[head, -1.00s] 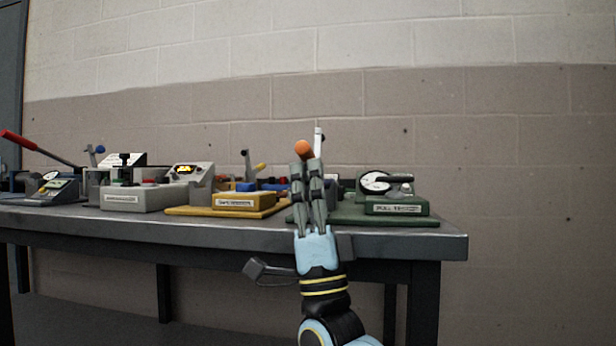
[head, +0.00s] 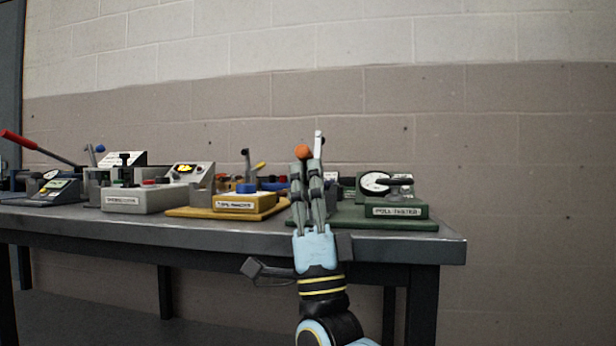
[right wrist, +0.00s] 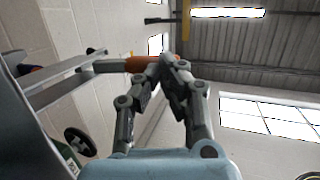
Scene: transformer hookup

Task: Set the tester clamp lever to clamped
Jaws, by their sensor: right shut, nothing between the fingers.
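The pull tester (head: 397,211) has a green base and a dial gauge, and stands at the right end of the bench. Its clamp lever, with an orange grip (head: 303,151), shows above my right gripper (head: 307,166). The grip points towards the head camera. My right gripper's fingers are shut and empty, pointing up in front of the lever. In the right wrist view the orange grip (right wrist: 139,63) lies right at the fingertips (right wrist: 168,62); I cannot tell whether they touch. The fingers hide the lever's lower part and the tester's left side. My left gripper is not in view.
The dark bench edge (head: 420,248) runs just behind my right wrist. A pale upright bar (head: 318,142) stands close right of the grip. Left along the bench are a yellow-based device (head: 245,203), a grey box (head: 140,200) and a long red-handled lever (head: 22,141).

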